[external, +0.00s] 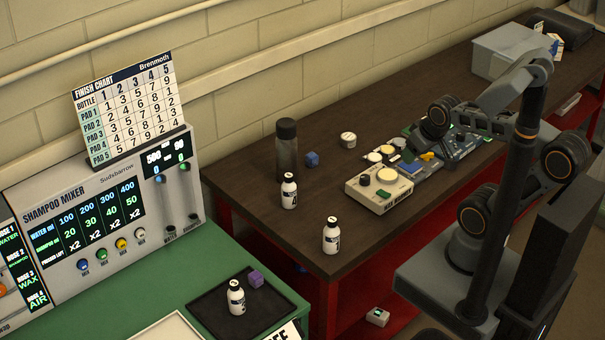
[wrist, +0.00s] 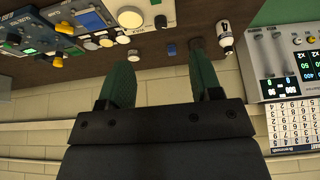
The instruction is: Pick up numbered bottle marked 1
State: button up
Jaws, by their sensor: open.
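Three small white numbered bottles with dark caps show in the external view. One bottle (external: 289,191) stands on the brown bench near the wall, and its mark looks like a 4. Another bottle (external: 331,236) stands at the bench's front corner. A third bottle (external: 236,298) stands on a black tray on the green counter. I cannot read the numbers on the last two, so I cannot tell which is marked 1. A bottle marked 4 (wrist: 226,40) shows in the wrist view. My gripper (wrist: 160,62) is open and empty, apart from the bottles.
A tall dark bottle (external: 287,150), a blue cube (external: 312,159), a round white container (external: 348,139) and a cream device (external: 379,191) stand on the bench. A purple cube (external: 256,278) sits on the black tray (external: 205,323). The shampoo mixer (external: 110,215) stands at left.

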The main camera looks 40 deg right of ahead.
jog(key=a+f+n+h+b, duration=0.2)
jog(key=a+f+n+b, duration=0.2)
jog(key=f+n+b, duration=0.55)
jog(key=n+t+y+b, duration=0.5)
jog(key=n+t+b, duration=0.45)
jog(key=n, duration=1.95)
send_near(335, 221)
jog(key=shift+g, duration=0.25)
jog(key=b+x, duration=0.2)
jog(key=x, duration=1.1)
jog(key=shift+r+b, duration=0.15)
jog(key=shift+b, duration=0.25)
jog(key=shift+c, duration=0.4)
grip_shut()
